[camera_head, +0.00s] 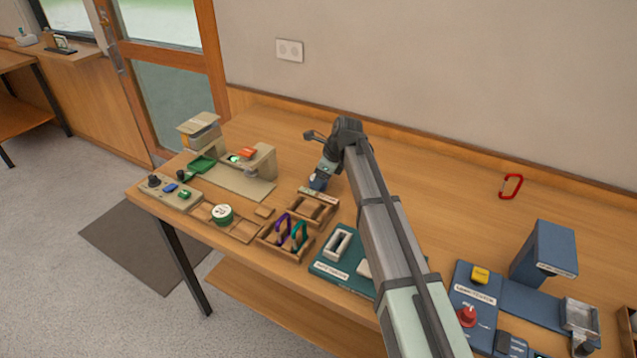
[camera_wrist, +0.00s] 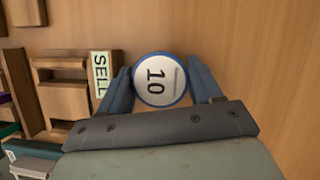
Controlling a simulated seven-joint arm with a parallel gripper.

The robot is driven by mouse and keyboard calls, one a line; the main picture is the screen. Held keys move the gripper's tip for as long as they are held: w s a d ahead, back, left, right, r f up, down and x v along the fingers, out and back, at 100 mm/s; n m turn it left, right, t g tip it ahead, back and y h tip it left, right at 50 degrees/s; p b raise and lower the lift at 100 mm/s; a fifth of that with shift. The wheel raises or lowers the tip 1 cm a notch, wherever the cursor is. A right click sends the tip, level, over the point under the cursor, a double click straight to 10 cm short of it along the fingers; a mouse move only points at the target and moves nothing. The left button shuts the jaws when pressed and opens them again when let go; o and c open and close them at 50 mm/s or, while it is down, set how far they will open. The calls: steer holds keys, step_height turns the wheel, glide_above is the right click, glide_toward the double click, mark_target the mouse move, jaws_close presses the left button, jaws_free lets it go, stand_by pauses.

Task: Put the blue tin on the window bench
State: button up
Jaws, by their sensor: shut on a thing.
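The blue tin (camera_wrist: 161,80) is round, with a white top marked "10" and a blue rim. In the wrist view it sits between the two blue fingers of my gripper (camera_wrist: 160,88), which is shut on it. I cannot tell whether the tin touches the table. The window bench (camera_head: 80,60) is a wooden ledge under the window at the far upper left, well away from my gripper.
Small objects stand on the window bench. On the long table (camera_head: 425,185), a beige device (camera_head: 255,160), a rack with purple and green carabiners (camera_head: 290,232) and a blue lamp tester (camera_head: 475,295) stand around my arm. A red carabiner (camera_head: 511,186) lies right. A glazed door (camera_head: 170,80) stands between table and bench.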

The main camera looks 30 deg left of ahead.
step_height(320, 180, up, 16)
steer(key=w+d+m, duration=0.2)
steer(key=w+d, duration=1)
steer(key=d, duration=0.1)
steer(key=m+t, duration=0.3)
steer(key=m, duration=0.4)
glide_above(564, 208)
steer(key=s, duration=0.1)
steer(key=shift+h, duration=0.4)
steer(key=shift+d+f, duration=0.15)
steer(key=shift+f, duration=2.45)
steer(key=shift+d+f, duration=0.2)
steer(key=shift+f, duration=2.45)
steer(key=shift+d+f, duration=0.15)
steer(key=shift+f, duration=2.45)
steer(key=shift+f, duration=0.15)
